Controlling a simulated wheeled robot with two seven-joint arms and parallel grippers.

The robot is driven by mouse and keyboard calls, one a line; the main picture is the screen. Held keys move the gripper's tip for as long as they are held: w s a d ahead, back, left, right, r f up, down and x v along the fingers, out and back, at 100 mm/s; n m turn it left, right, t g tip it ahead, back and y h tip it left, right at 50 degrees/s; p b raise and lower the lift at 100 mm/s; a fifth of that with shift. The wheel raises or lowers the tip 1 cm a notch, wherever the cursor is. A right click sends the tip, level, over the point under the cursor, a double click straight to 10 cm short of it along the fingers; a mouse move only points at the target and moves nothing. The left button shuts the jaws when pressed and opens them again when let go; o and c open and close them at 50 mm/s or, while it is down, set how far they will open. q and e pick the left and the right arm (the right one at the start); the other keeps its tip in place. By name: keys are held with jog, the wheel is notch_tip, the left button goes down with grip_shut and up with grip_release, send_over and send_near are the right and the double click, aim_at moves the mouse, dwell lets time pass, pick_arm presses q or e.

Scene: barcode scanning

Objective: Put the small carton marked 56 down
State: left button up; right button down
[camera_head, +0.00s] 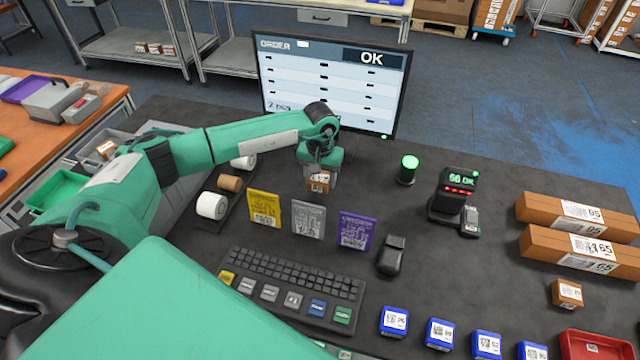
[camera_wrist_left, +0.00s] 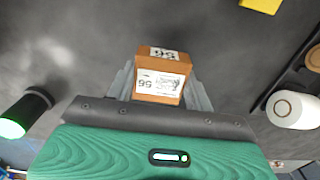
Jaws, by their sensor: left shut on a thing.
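The small carton marked 56 (camera_head: 318,183) is brown with a white label. It is between the fingers of my left gripper (camera_head: 320,178), near the screen's foot, behind the row of coloured cards. In the left wrist view the carton (camera_wrist_left: 162,76) shows its label with 56 upside down, and the grey fingers of my left gripper (camera_wrist_left: 160,85) are shut on its two sides. I cannot tell whether the carton touches the table (camera_head: 400,215). My right gripper is not in view.
The screen (camera_head: 330,85) reads OK. The scanner (camera_head: 455,200) reads 56 OK, and a lit green lamp (camera_head: 408,168) stands left of it. Yellow, grey and purple cards (camera_head: 308,219) stand in front of the carton. Long boxes (camera_head: 580,213) and another small carton (camera_head: 567,293) lie at right.

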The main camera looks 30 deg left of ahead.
aim_at(320, 187)
pick_arm(q)
notch_tip(320, 187, down, 4)
jog(key=shift+r+p, duration=0.2)
jog(key=shift+p, duration=0.4)
jog(key=shift+f+b, duration=0.35)
jog(key=o, duration=1)
jog(key=shift+o, duration=0.2)
jog(key=shift+r, duration=0.1)
